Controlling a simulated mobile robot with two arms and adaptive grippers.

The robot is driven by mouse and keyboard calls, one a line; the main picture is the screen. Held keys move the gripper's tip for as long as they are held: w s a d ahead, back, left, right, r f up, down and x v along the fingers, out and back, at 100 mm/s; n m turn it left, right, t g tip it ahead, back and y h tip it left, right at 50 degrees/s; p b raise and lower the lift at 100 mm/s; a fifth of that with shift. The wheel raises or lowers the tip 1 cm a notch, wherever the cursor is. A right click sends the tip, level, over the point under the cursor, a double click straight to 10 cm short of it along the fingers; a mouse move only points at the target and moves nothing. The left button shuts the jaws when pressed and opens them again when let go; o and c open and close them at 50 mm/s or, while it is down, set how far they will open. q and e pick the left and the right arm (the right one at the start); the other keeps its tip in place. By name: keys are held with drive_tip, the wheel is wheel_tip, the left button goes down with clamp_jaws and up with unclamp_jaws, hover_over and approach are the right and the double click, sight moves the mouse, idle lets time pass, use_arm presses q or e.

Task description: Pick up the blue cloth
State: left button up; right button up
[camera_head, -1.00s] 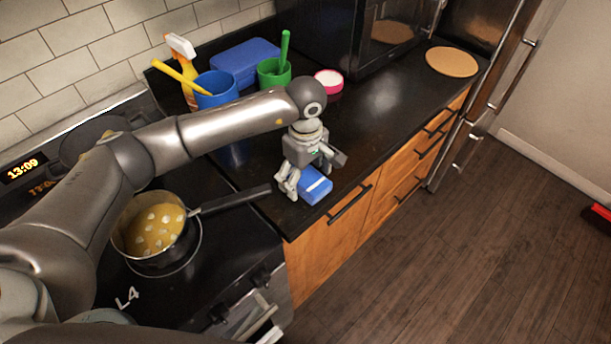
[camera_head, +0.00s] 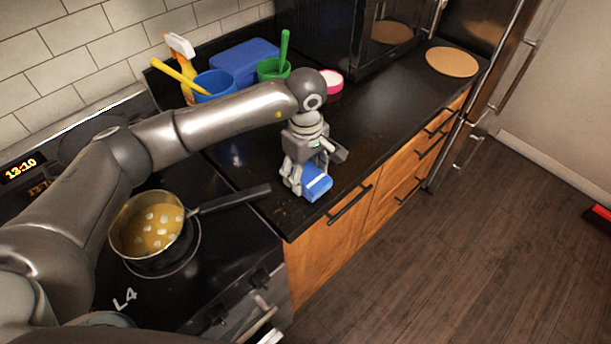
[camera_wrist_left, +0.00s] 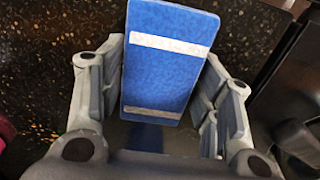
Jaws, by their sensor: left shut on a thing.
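The blue cloth (camera_head: 316,182) is a small blue block with pale stripes at the front edge of the black counter (camera_head: 365,130). It also shows large between the fingers in the left wrist view (camera_wrist_left: 165,72). My left gripper (camera_head: 302,184) points down and is shut on the blue cloth, with fingers on both sides of it. The cloth is tilted in the head view. Whether its underside is clear of the counter is hard to tell. My right gripper is in neither view.
A pan (camera_head: 147,222) with yellow food sits on the stove, its black handle (camera_head: 235,199) reaching toward the gripper. Behind my arm stand a blue cup (camera_head: 213,84), a green cup (camera_head: 270,71) and a spray bottle (camera_head: 180,47).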

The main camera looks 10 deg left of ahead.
use_arm(q)
drive_tip(key=s+r+b, duration=0.1)
drive_tip(key=r, duration=0.1)
drive_tip(key=s+d+r+b, duration=0.1)
drive_tip(key=s+r, duration=0.1)
drive_tip(key=r, duration=0.1)
drive_tip(key=s+r+b, duration=0.1)
drive_tip(key=s+r, duration=0.1)
drive_tip(key=shift+d+r, duration=0.3)
drive_tip(key=shift+r, duration=0.05)
drive_tip(key=s+d+r+b, duration=0.2)
drive_tip(key=s+r, duration=0.2)
drive_tip(key=s, duration=0.4)
drive_tip(key=shift+s+d, duration=0.2)
drive_tip(key=shift+d, duration=0.1)
